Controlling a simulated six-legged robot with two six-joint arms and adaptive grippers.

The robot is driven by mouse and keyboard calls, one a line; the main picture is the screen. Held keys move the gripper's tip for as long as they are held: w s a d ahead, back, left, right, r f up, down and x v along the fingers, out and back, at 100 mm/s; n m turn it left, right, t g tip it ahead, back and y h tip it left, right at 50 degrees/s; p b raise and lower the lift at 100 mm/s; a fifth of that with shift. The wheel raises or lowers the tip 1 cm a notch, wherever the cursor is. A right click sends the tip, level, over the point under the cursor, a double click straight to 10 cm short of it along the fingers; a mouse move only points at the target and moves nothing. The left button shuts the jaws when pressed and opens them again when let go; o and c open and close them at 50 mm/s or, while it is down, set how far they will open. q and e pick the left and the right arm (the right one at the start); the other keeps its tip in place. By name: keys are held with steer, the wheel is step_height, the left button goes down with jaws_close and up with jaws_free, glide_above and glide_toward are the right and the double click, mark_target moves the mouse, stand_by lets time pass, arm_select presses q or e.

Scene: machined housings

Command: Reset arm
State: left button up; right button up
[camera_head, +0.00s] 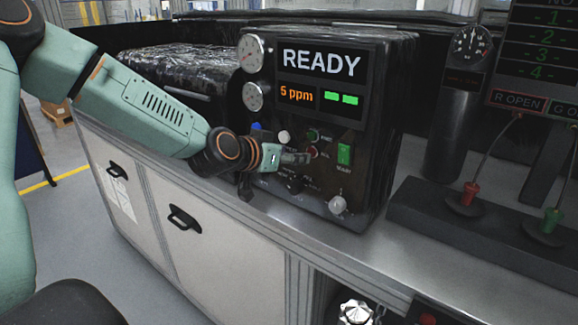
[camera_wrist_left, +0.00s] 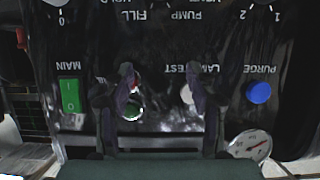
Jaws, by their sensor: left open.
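My left arm reaches in from the left in the camera_head view. Its gripper (camera_head: 298,158) is close to the control panel of a dark test unit (camera_head: 385,120). In the left wrist view, the picture is upside down and the gripper (camera_wrist_left: 163,85) has its two fingers apart with nothing between them. The left-hand finger overlaps the red and green buttons (camera_wrist_left: 132,108). The other finger is beside the white LAMP TEST button (camera_wrist_left: 187,94). I cannot tell whether a finger touches the panel. My right gripper is not in view.
The unit's screen (camera_head: 320,65) reads READY and 5 ppm, with two green bars. A lit green MAIN switch (camera_head: 344,154), a blue PURGE button (camera_wrist_left: 258,92) and a pale knob (camera_head: 337,205) are on the panel. Red (camera_head: 470,192) and green (camera_head: 552,218) connectors stand at right.

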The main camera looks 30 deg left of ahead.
arm_select(q)
steer(key=shift+w+r, duration=0.1)
stand_by(0.4)
steer(key=s+d+f+n+g+b, duration=0.1)
steer(key=s+d+f+g+b, duration=0.15)
steer(key=s+f, duration=0.45)
steer(key=s+d+f+n+g+b, duration=0.2)
steer(key=d+f, duration=0.2)
steer(key=f, duration=0.7)
steer(key=s+d+f+n+g+b, duration=0.1)
steer(key=s+d+f+g+b, duration=0.15)
steer(key=s+f, duration=0.4)
steer(key=s+d+f+m+g+b, duration=0.1)
steer(key=s+d+f+g+b, duration=0.1)
steer(key=s+f, duration=1)
steer(key=s+d+f+m+g+y+b, duration=0.1)
steer(key=s+f+g+b, duration=0.3)
steer(key=s+f, duration=0.9)
steer(key=d+b, duration=0.1)
steer(key=b, duration=0.2)
steer(key=shift+d+m+g, duration=0.2)
steer(key=shift+m+g, duration=0.1)
steer(key=shift+m, duration=0.1)
